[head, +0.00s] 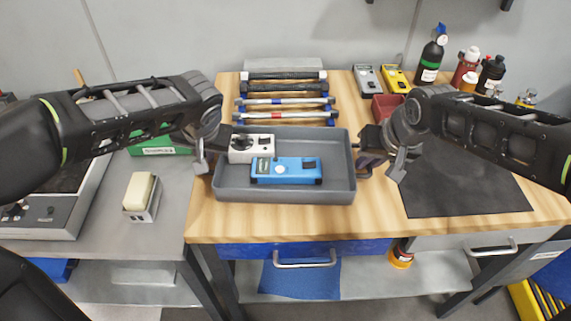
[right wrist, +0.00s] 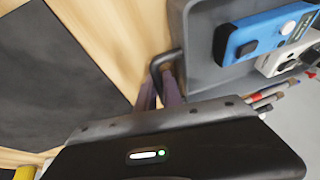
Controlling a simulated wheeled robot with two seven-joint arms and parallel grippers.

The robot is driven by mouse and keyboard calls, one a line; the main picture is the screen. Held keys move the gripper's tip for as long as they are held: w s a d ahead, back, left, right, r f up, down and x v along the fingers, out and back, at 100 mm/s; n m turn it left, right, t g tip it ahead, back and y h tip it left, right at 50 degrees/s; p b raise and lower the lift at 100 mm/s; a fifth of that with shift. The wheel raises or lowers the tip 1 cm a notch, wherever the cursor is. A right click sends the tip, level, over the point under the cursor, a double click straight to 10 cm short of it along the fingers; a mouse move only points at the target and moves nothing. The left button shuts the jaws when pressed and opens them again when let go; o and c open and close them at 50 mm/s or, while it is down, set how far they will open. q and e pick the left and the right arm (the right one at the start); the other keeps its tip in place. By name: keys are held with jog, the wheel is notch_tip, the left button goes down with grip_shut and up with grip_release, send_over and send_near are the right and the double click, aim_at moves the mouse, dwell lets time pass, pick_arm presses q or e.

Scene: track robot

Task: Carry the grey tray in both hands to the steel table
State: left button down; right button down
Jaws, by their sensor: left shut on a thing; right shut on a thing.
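The grey tray (head: 285,192) is over the front left of the wooden-topped bench; I cannot tell whether it touches the wood. A blue meter (head: 286,170) and a white meter (head: 252,148) lie in it. My left gripper (head: 220,142) is at the tray's left side, its fingertips partly hidden by the arm. My right gripper (head: 362,156) is shut on the tray's right handle, which also shows in the right wrist view (right wrist: 166,62). A grey steel table (head: 110,217) stands to the left of the bench.
A sponge on a holder (head: 141,196) and a green box (head: 155,146) occupy the steel table, beside a grey device (head: 45,205). Several rods (head: 287,101) lie behind the tray. A dark mat (head: 465,185), a red bin (head: 385,106) and bottles (head: 432,55) are at the right.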

pick_arm(q)
jog(key=shift+r, duration=0.2)
pick_arm(e)
jog(key=shift+r, duration=0.2)
